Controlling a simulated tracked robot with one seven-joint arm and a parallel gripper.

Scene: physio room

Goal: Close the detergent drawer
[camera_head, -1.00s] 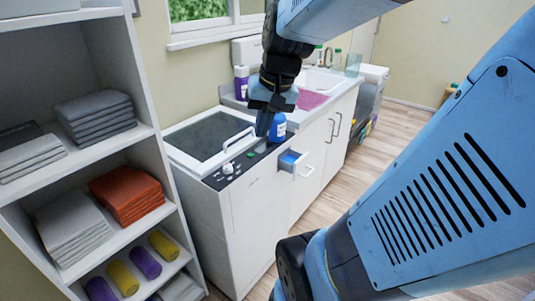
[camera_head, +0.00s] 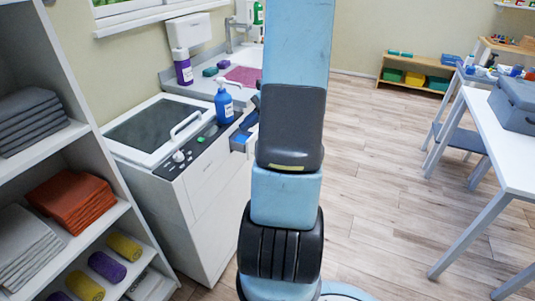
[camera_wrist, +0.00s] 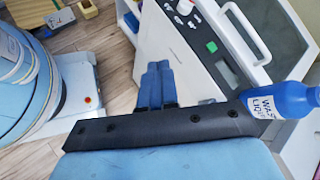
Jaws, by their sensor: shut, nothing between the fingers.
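The detergent drawer (camera_head: 239,144), white with a blue inside, sticks out from the front of the white washing machine (camera_head: 200,195) in the head view. My arm hides its right side. In the wrist view the drawer (camera_wrist: 131,20) shows at the top, open, beyond my fingertips. My gripper (camera_wrist: 158,66) is shut and empty, its blue fingers together near the machine's front face and apart from the drawer.
A blue wash liquid bottle (camera_head: 224,104) stands on the machine's top, close beside my wrist. A purple bottle (camera_head: 183,67) stands behind. Shelves with towels (camera_head: 70,201) are at the left, a white table (camera_head: 515,150) at the right. The floor between is clear.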

